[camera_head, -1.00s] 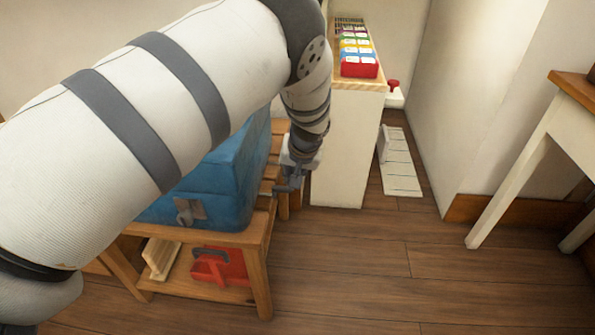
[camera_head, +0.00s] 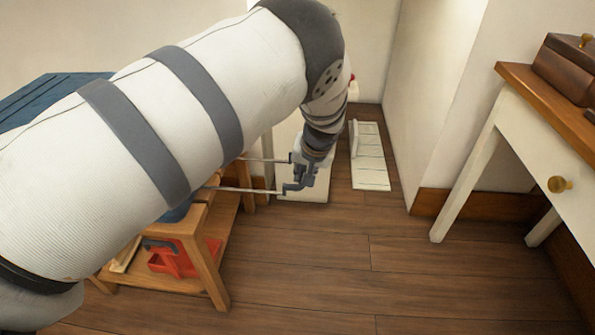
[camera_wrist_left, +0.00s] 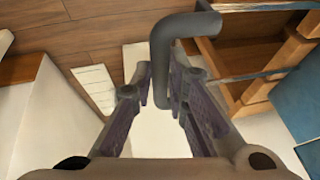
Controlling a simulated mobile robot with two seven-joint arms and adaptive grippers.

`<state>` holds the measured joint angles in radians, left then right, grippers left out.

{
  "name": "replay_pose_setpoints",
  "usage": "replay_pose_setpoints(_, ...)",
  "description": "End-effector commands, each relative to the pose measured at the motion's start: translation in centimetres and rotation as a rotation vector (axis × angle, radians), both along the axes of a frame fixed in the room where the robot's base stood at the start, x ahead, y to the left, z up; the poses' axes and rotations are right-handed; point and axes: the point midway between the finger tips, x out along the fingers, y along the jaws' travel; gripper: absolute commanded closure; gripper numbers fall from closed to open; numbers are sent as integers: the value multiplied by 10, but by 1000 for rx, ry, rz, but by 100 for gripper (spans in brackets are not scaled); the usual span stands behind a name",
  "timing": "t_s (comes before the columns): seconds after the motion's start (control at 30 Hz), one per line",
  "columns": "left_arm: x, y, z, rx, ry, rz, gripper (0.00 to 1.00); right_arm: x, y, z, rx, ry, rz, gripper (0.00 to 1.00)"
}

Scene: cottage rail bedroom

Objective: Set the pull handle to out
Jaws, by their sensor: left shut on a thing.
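The blue suitcase (camera_head: 48,94) lies on a wooden rack, mostly hidden behind my left arm. Two thin metal rods (camera_head: 240,189) of its pull handle reach out to the right, past the rack's end, to my left gripper (camera_head: 297,184). In the left wrist view, the dark grey handle bar (camera_wrist_left: 162,55) is bent at its ends and passes between the fingers of my left gripper (camera_wrist_left: 160,88), which is shut on it. The suitcase corner (camera_wrist_left: 300,105) shows at the right there. My right gripper is in neither view.
The wooden rack (camera_head: 205,262) has a red item (camera_head: 172,262) on its lower shelf. A white slatted piece (camera_head: 369,160) lies on the floor by the wall. A white table with a wooden top (camera_head: 535,95) stands at the right. The wooden floor (camera_head: 330,265) between is clear.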

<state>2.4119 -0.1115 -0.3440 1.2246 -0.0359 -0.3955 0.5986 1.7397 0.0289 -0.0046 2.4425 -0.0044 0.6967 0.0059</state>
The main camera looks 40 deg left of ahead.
Motion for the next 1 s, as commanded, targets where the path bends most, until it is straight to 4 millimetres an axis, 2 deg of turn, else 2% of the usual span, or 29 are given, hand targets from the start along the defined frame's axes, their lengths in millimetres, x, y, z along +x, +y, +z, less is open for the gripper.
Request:
replay_pose_setpoints(0.53,3,-7,0,-4,-1,0,100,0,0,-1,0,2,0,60)
replay_pose_setpoints(0.57,3,-7,0,-5,-2,-1,79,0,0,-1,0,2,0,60)
replay_pose_setpoints(0.6,3,-7,0,-5,-2,-1,70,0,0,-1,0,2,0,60)
replay_pose_setpoints(0.63,3,-7,0,-4,-2,-1,65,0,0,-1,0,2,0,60)
replay_pose_setpoints(0.9,3,-5,0,-1,0,0,65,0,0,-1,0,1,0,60)
replay_pose_setpoints(1.0,2,-9,10,-1,-3,-1,65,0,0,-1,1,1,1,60)
